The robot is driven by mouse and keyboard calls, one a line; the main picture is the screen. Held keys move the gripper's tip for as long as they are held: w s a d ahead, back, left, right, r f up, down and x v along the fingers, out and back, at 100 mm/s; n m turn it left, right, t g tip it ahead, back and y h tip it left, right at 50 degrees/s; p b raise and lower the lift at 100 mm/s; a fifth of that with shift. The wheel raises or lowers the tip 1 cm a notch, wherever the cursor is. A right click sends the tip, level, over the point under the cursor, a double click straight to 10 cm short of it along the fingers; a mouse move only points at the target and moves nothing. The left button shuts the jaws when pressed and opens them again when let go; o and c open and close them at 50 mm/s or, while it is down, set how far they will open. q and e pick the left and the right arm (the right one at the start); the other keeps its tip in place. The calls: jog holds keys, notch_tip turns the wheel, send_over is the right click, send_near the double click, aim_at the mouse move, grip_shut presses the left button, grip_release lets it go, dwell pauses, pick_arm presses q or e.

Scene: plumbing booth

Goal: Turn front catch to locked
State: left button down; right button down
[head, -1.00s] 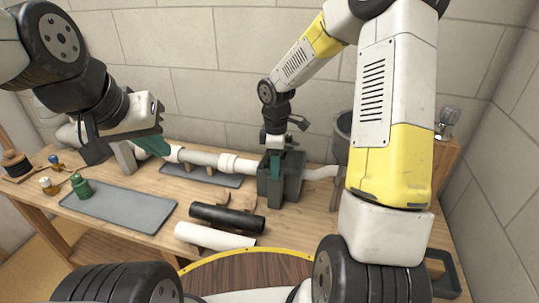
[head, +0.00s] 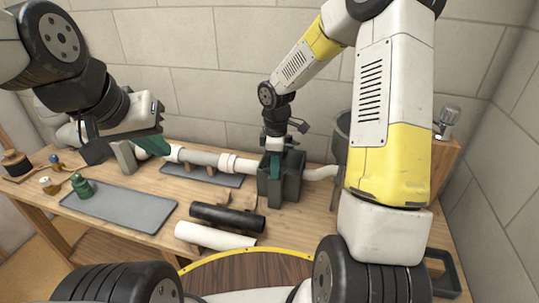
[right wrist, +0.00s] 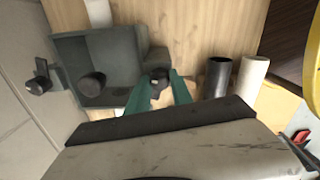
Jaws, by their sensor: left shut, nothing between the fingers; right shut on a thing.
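The front catch (right wrist: 160,85) is a small dark knob on the side of the grey-green box fixture (right wrist: 78,52). In the right wrist view my right gripper (right wrist: 160,78) has its green fingers on either side of this knob, shut on it. The catch itself is hidden there. My left gripper (head: 158,147) is shut and empty, near the left end of the pipe (head: 208,158).
Two more dark knobs show on the box's top (right wrist: 92,84) and far side (right wrist: 38,86). A black tube (head: 228,217) and a white tube (head: 214,236) lie in front. A grey tray (head: 118,205) with a green fitting (head: 82,187) is at left.

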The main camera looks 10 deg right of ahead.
jog(key=m, duration=1)
jog(key=shift+m, duration=0.4)
jog(key=shift+w+m, duration=0.1)
jog(key=shift+m, duration=1.7)
jog(key=c, duration=1.1)
grip_release()
